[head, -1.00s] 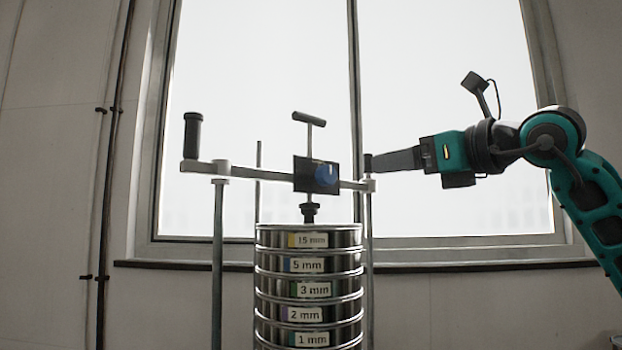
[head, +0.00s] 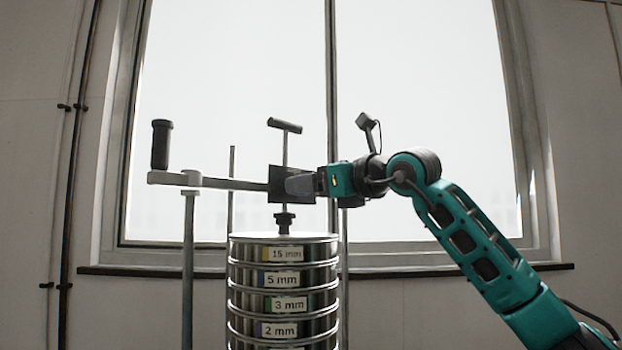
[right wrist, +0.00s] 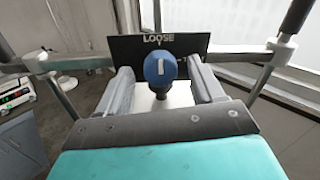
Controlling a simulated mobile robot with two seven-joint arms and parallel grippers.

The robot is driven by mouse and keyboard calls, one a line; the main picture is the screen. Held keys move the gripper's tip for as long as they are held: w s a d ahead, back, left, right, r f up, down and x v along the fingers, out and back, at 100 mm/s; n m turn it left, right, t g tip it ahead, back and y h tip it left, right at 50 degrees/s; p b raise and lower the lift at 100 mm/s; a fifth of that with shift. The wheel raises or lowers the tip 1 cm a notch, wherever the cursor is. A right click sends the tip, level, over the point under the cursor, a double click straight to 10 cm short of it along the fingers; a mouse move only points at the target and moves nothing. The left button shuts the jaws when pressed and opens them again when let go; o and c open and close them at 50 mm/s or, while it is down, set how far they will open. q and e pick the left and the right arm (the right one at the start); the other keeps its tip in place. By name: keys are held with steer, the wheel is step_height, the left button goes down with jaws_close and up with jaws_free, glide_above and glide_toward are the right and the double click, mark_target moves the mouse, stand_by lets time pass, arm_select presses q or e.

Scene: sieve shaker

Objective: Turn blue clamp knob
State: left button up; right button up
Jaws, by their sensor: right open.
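The blue clamp knob (right wrist: 160,69) shows in the right wrist view, with a white mark on it, in front of a dark plate (right wrist: 190,43) lettered "LOOSE". My right gripper (right wrist: 161,84) is open, with one finger on each side of the knob; I cannot tell whether they touch it. In the head view my right gripper (head: 300,184) reaches in from the right and hides the knob. The dark plate sits on the clamp crossbar (head: 230,184), above the sieve stack (head: 284,282). My left gripper is not in view.
A black upright handle (head: 161,145) stands at the crossbar's left end. A T-handle (head: 284,126) rises above the plate. A support rod (head: 189,270) stands left of the sieves. A window lies behind.

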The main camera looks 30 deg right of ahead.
steer(key=shift+w+a, duration=0.1)
steer(key=shift+w, duration=0.25)
steer(key=shift+c, duration=0.4)
steer(key=c, duration=1)
